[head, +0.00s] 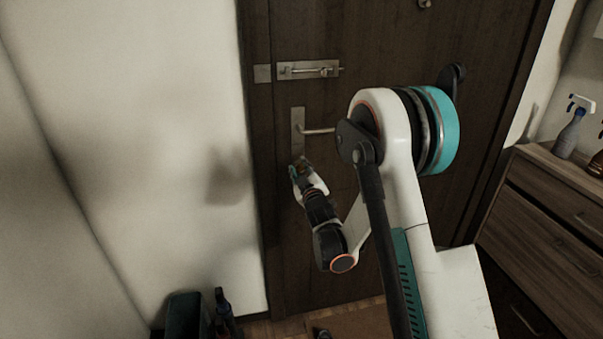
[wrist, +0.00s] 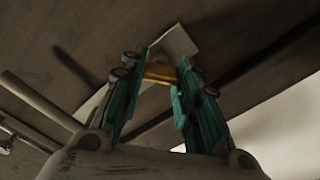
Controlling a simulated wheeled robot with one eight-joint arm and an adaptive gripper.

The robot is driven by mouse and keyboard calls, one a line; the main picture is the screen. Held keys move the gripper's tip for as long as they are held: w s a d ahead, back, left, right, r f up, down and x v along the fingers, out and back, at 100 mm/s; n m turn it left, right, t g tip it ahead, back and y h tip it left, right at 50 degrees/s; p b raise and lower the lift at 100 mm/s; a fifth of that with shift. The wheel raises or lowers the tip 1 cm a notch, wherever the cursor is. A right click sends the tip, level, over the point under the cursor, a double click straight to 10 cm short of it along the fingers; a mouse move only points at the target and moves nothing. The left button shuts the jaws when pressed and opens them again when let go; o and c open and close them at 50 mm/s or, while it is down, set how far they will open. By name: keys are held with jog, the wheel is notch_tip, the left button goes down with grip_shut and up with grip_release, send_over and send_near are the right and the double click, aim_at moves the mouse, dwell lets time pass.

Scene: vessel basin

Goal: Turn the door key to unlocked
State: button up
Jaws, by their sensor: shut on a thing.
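The dark wooden door (head: 330,220) is closed. Its handle plate (head: 297,122) has a lever pointing right, and a slide bolt (head: 310,69) is fitted above. My gripper (head: 298,168) is at the lower end of the handle plate. In the wrist view, my gripper (wrist: 160,85) has its teal fingers around a small yellow-gold key (wrist: 160,72) in front of the metal plate (wrist: 174,42). The fingers are closed on the key from both sides. The key's exact turn angle is hard to tell, and the keyhole is hidden.
A wooden dresser (head: 545,215) with a spray bottle (head: 571,130) stands at the right. A dark bin (head: 184,312) and bottles (head: 224,312) stand on the floor by the left wall. The wall left of the door is bare.

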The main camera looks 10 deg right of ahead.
jog(key=n, duration=0.5)
jog(key=shift+n, duration=0.3)
jog(key=n, duration=0.4)
jog(key=shift+a+f+n, duration=0.1)
jog(key=shift+f+n, duration=0.05)
jog(key=shift+n, duration=0.25)
jog(key=o, duration=1.1)
jog(key=shift+c, duration=0.2)
jog(key=s, duration=0.7)
jog(key=shift+s, duration=0.3)
